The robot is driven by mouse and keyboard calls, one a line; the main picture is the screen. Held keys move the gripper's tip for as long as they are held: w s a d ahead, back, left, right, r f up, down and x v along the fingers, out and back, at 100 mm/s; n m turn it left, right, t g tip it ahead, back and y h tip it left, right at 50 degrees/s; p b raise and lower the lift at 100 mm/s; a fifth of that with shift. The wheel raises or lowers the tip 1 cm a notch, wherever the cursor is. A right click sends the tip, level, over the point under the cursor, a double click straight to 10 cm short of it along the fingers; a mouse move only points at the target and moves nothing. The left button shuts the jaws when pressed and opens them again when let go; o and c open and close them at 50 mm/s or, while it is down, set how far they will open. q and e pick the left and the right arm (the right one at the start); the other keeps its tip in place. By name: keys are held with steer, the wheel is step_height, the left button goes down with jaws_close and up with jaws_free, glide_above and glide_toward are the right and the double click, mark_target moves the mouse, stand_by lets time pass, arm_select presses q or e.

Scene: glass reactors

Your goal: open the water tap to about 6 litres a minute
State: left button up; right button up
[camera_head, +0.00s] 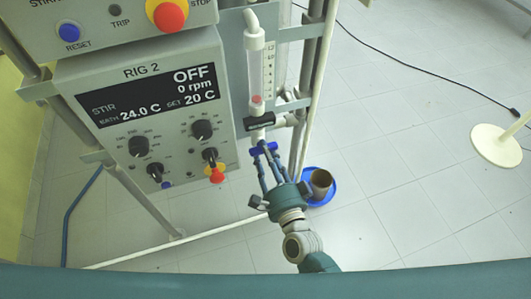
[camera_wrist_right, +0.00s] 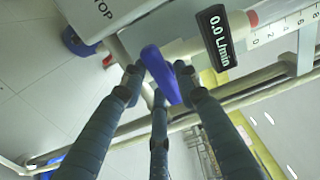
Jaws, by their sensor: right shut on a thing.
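The water tap's blue handle (camera_head: 257,151) is below the clear flow tube (camera_head: 256,65) on the rig's right side. It also shows in the wrist view (camera_wrist_right: 157,70). My right gripper (camera_head: 265,154) has its fingers around the blue handle and is shut on it; the fingers hide part of the handle. The small black display (camera_wrist_right: 217,38) above the tap reads 0.0 L/min. The red float (camera_head: 256,99) sits at the bottom of the tube scale. My left gripper is not in view.
The RIG 2 control panel (camera_head: 150,70) is left of the tap and shows stir OFF, 0 rpm, 24.0 C. A red knob (camera_head: 215,172) is close to my right gripper. Tiled floor at right is mostly clear.

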steer(key=shift+f, duration=0.1)
steer(key=n+p, duration=0.1)
steer(key=n, duration=0.3)
steer(key=n+p, duration=0.1)
steer(key=n, duration=0.2)
steer(key=n+p, duration=0.2)
steer(key=n, duration=0.2)
steer(key=shift+d+n, duration=0.3)
stand_by(0.3)
steer(key=o, duration=1)
steer(key=shift+o, duration=0.4)
